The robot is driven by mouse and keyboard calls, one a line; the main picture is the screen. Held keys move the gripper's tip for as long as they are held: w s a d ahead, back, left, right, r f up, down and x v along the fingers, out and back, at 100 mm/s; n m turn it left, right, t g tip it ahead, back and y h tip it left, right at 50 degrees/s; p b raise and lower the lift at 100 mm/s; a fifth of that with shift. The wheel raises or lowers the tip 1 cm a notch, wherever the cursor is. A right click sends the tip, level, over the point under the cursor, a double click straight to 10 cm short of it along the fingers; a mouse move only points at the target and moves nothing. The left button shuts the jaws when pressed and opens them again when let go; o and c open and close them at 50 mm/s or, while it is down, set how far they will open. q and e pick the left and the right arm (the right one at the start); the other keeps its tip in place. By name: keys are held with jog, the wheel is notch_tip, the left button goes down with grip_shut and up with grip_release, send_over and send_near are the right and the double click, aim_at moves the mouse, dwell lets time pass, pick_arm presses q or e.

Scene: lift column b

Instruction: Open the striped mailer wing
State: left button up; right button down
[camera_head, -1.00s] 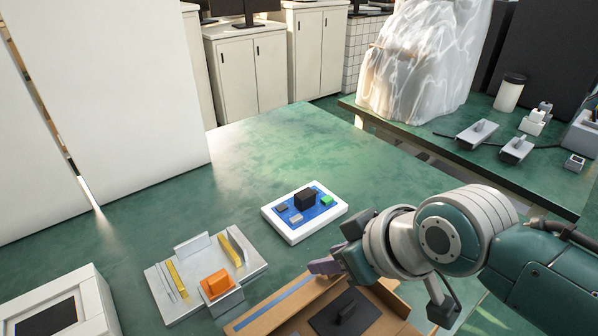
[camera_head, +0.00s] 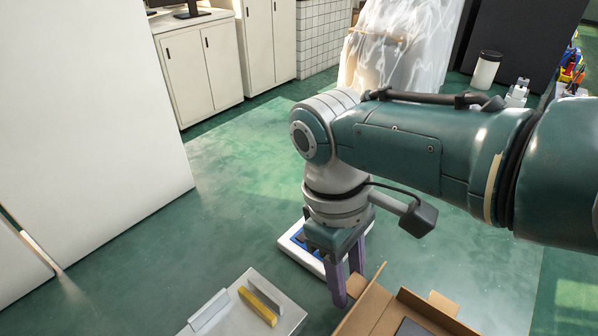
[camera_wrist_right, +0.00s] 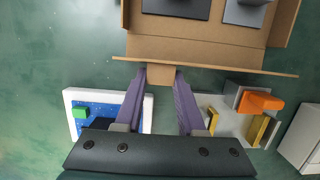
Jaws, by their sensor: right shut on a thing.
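The brown cardboard mailer (camera_head: 415,312) lies open at the bottom of the head view, partly cut off. The right wrist view shows its inner panel (camera_wrist_right: 195,50) and a long thin cardboard edge. A small cardboard tab (camera_wrist_right: 161,75) projects from that edge, between the purple fingertips. My right gripper (camera_head: 347,288) points down at the mailer's left side. It is shut on the tab (camera_wrist_right: 161,80). No blue stripe shows now, so I cannot tell how far the striped wing is turned. My left gripper is not in view.
A white tray with a blue board (camera_head: 301,241) sits behind my right gripper, partly hidden; its green block shows in the wrist view (camera_wrist_right: 80,112). A grey fixture (camera_head: 289,308) with a yellow bar (camera_head: 258,306) lies left. Its orange block (camera_wrist_right: 260,101) shows in the wrist view. A white panel (camera_head: 90,120) stands left.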

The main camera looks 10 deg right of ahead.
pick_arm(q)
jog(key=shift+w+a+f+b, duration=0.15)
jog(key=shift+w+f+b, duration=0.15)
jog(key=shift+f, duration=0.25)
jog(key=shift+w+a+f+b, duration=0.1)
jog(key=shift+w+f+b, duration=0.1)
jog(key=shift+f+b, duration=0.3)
pick_arm(e)
jog(key=shift+w+f+g+h, duration=0.15)
jog(key=shift+f+g+h, duration=0.15)
jog(key=shift+f+h, duration=0.15)
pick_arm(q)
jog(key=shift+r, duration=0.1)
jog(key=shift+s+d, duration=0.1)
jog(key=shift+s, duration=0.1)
pick_arm(e)
jog(key=c, duration=0.6)
grip_release()
jog(key=shift+c, duration=0.2)
jog(key=shift+o, duration=0.8)
jog(key=shift+r, duration=0.1)
pick_arm(q)
jog(key=shift+p, duration=0.3)
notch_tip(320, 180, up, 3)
jog(key=p, duration=0.3)
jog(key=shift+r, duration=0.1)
pick_arm(e)
jog(key=v, duration=1)
jog(key=shift+d, duration=0.1)
